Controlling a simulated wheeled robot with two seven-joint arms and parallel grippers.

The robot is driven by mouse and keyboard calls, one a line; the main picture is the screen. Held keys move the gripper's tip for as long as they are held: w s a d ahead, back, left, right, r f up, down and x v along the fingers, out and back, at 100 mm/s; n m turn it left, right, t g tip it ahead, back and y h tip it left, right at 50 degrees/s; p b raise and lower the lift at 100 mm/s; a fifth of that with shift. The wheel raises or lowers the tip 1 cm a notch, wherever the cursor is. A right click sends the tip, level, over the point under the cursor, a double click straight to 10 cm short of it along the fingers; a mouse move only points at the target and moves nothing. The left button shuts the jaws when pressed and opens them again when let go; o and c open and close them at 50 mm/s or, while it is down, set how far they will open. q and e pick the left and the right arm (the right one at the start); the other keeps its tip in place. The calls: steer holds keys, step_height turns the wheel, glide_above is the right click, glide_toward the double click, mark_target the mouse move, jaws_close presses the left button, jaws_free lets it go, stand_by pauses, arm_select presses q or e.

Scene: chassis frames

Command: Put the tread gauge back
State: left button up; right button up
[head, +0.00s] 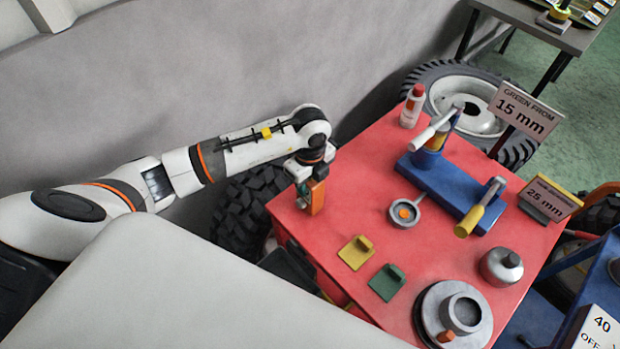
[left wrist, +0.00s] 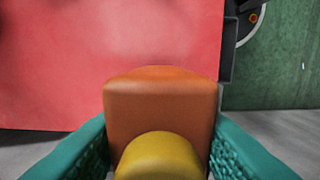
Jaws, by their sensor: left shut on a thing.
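My left gripper (head: 304,197) is at the left edge of the red table top (head: 360,180). It is shut on an orange block (head: 317,196), held upright. In the left wrist view the orange block (left wrist: 160,100) has a rounded yellow part (left wrist: 160,157) and sits between my teal fingers. It may be the tread gauge; I cannot tell for certain. A blue stand (head: 440,188) on the table has a white-handled tool (head: 435,130) and a yellow-ended tool (head: 481,208) on it. My right gripper is not in view.
A round grey dish (head: 404,212), a yellow plate (head: 356,252), a green plate (head: 387,282), a grey pot (head: 501,265), a round tray (head: 430,308) and a bottle (head: 412,105) stand on the table. Signs read 15 mm (head: 523,109) and 25 mm (head: 549,200). The table's left middle is clear.

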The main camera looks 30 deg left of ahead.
arm_select(q)
steer(key=shift+f, duration=0.2)
steer(key=o, duration=1.2)
steer(key=shift+r, duration=0.1)
step_height(320, 180, up, 12)
steer(key=b, duration=0.3)
steer(key=shift+r, duration=0.15)
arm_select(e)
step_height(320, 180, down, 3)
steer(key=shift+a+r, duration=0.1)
arm_select(q)
steer(key=shift+s, duration=0.1)
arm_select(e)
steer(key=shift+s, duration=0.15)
